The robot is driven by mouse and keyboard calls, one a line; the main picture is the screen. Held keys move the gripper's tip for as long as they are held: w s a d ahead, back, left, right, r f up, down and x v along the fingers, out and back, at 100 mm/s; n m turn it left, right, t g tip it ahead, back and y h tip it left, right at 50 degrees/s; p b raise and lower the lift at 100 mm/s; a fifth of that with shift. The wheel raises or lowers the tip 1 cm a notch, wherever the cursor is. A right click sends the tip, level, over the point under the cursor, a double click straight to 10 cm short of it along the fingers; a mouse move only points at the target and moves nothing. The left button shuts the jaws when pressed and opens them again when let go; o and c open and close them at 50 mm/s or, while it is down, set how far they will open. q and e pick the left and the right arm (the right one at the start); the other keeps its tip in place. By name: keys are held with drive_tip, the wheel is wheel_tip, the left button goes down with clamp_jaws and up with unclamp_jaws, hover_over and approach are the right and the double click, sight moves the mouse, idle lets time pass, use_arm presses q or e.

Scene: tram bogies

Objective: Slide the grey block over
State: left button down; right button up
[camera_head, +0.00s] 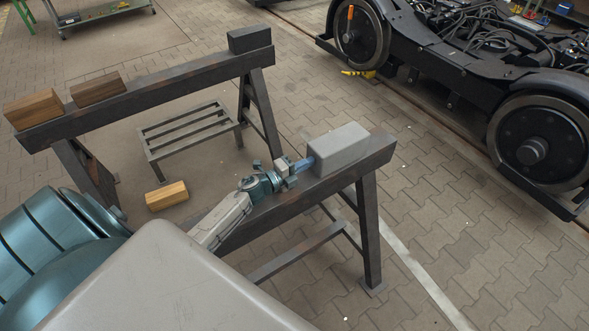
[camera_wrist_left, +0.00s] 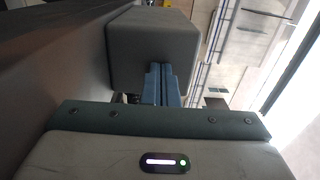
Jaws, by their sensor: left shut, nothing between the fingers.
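The grey block (camera_head: 340,149) lies on top of the near dark trestle beam (camera_head: 374,150), close to its right end. My left gripper (camera_head: 304,163) is shut and empty, with its blue fingertips at the block's left end. In the left wrist view the grey block (camera_wrist_left: 152,50) stands straight ahead of the closed fingers (camera_wrist_left: 161,84). The tips look to be touching it or very close; I cannot tell which. My right gripper is not in view.
A far trestle beam (camera_head: 170,80) carries two wooden blocks (camera_head: 98,88) and a dark block (camera_head: 249,39). A slatted step (camera_head: 190,130) stands between the trestles. A wooden block (camera_head: 167,196) lies on the paved floor. A tram bogie (camera_head: 470,70) stands at the upper right.

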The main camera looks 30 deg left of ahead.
sight(335, 149)
use_arm(q)
drive_tip(key=b+x, duration=0.1)
drive_tip(key=x, duration=1)
drive_tip(key=shift+w+d, duration=0.2)
drive_tip(key=shift+w, duration=0.15)
drive_tip(key=shift+a, duration=0.1)
